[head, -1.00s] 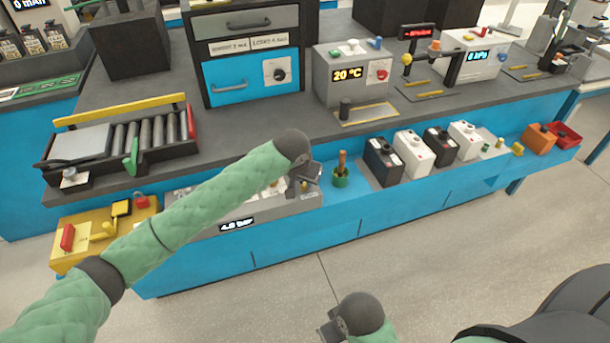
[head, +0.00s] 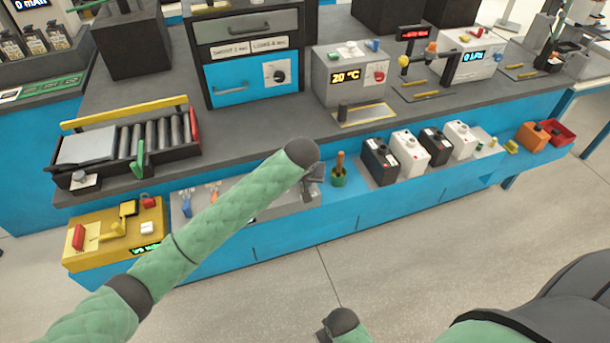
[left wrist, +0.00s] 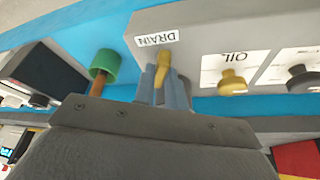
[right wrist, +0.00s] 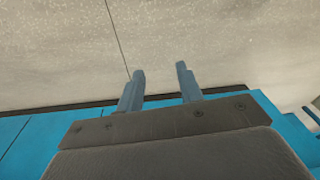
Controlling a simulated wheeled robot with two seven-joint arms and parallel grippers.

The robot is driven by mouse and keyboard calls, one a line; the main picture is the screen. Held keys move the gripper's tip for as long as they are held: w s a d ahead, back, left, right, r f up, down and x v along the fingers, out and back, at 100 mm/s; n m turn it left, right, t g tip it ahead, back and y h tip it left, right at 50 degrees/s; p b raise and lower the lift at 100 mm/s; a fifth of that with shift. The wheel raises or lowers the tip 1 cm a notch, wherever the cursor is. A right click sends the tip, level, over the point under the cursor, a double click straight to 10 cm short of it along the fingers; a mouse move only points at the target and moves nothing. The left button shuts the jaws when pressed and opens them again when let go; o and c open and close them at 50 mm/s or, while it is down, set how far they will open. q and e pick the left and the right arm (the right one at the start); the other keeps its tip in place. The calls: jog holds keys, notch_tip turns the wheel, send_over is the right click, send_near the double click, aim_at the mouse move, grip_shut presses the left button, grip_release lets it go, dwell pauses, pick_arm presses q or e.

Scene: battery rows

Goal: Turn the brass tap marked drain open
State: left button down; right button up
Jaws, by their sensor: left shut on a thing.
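The brass tap (left wrist: 163,68) sits beside a white label reading DRAIN (left wrist: 156,37) on a grey panel (left wrist: 205,28). In the left wrist view my left gripper (left wrist: 160,80) has its two fingers around the tap, shut on it. In the head view the left gripper (head: 313,190) is at the right end of the grey panel, and the tap is hidden there. The tap's exact angle is hard to judge. My right gripper (right wrist: 160,68) is open and empty above the floor, well away from the panel.
A second brass knob (left wrist: 232,82) marked OIL and a dark knob (left wrist: 302,78) are beside the tap. A green pot (head: 339,180) with a brown handle stands close to the left gripper.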

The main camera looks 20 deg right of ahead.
pick_arm(q)
jog(key=n+p, duration=0.2)
jog(key=n+y+p, duration=0.1)
jog(key=n+p, duration=0.1)
jog(key=p, duration=0.1)
jog(key=shift+d+r+t+y, duration=0.15)
jog(key=shift+r+t+y, duration=0.05)
jog(key=shift+t+y, duration=0.1)
jog(key=shift+f+n+p, duration=0.1)
jog(key=shift+n+p, duration=0.25)
jog(key=shift+n, duration=0.35)
pick_arm(e)
jog(key=s+d+f, duration=0.2)
jog(key=f, duration=0.7)
jog(key=s+d+f, duration=0.2)
jog(key=f, duration=0.7)
jog(key=shift+s+f+t, duration=0.15)
jog(key=shift+s+t, duration=0.05)
jog(key=shift+t, duration=0.1)
pick_arm(q)
jog(key=c, duration=1.4)
grip_release()
jog(key=shift+c, duration=0.2)
pick_arm(e)
jog(key=shift+s, duration=0.1)
